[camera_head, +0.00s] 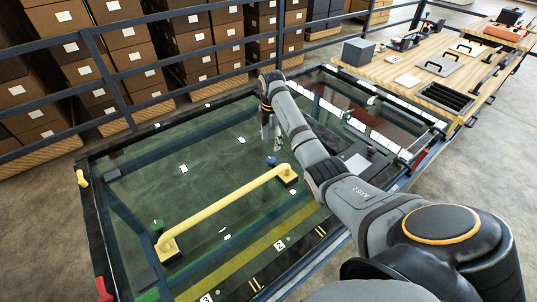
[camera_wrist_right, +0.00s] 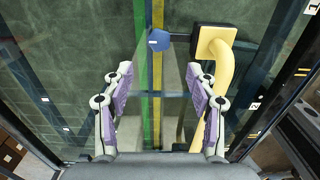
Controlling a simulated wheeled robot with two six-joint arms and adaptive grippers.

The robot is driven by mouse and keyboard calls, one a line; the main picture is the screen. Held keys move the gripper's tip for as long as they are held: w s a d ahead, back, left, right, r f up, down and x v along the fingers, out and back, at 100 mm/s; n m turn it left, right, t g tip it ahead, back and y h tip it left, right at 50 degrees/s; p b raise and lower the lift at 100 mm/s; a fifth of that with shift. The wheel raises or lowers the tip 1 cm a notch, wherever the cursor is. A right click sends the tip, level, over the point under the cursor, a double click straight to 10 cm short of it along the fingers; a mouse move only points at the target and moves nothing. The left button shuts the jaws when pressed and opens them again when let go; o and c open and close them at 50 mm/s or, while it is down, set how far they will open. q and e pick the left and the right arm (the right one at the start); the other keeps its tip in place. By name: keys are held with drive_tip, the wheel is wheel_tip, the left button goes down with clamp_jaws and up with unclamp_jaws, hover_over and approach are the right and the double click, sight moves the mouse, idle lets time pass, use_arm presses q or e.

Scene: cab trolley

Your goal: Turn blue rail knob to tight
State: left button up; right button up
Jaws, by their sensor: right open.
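The blue rail knob (camera_head: 271,160) sits beside the far mount of the yellow rail (camera_head: 225,208) on the glass panel. In the right wrist view the blue knob (camera_wrist_right: 159,40) is just left of the yellow mount (camera_wrist_right: 213,43). My right gripper (camera_head: 272,139) hangs over the panel close to the knob. In the wrist view its two purple-padded fingers (camera_wrist_right: 160,75) are spread, with nothing between them, and the knob shows beyond their tips. The knob's setting cannot be read. My left gripper is not in view.
A green knob (camera_head: 157,226) sits by the rail's near mount. A dark frame (camera_head: 97,240) with red and yellow fittings borders the glass. A wooden bench (camera_head: 405,70) with tools stands at the back right. Railings and stacked boxes (camera_head: 130,45) are behind.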

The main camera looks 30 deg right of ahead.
sight(271, 160)
wheel_tip(271, 160, down, 9)
drive_tip(key=shift+w+f, duration=0.1)
drive_tip(key=shift+f, duration=0.25)
drive_tip(key=c, duration=1.2)
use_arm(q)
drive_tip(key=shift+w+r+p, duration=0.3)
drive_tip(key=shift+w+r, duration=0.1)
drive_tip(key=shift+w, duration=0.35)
use_arm(e)
drive_tip(key=shift+o, duration=0.2)
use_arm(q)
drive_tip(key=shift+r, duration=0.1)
